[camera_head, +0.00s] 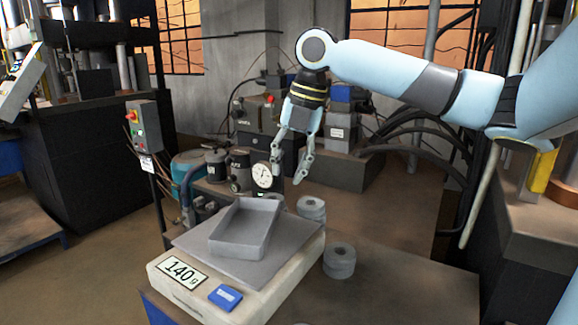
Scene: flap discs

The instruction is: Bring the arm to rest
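My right arm (420,80) comes in from the right and hangs its gripper (291,172) fingers down above the bench. The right gripper is open, and I see nothing between its fingers. It is above and behind the grey tray (228,250), which sits on the scale (290,277). The scale's display reads 140 g. Stacks of grey flap discs (339,262) stand on the bench right of the scale, with another stack (311,209) behind it. The tray's inside looks empty from here. My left gripper does not show.
A dial gauge (263,176) stands behind the tray, near the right gripper. A control box (144,126) on a post stands at left. Dark machinery (90,150) fills the left and back. The bench's right part (410,290) is clear.

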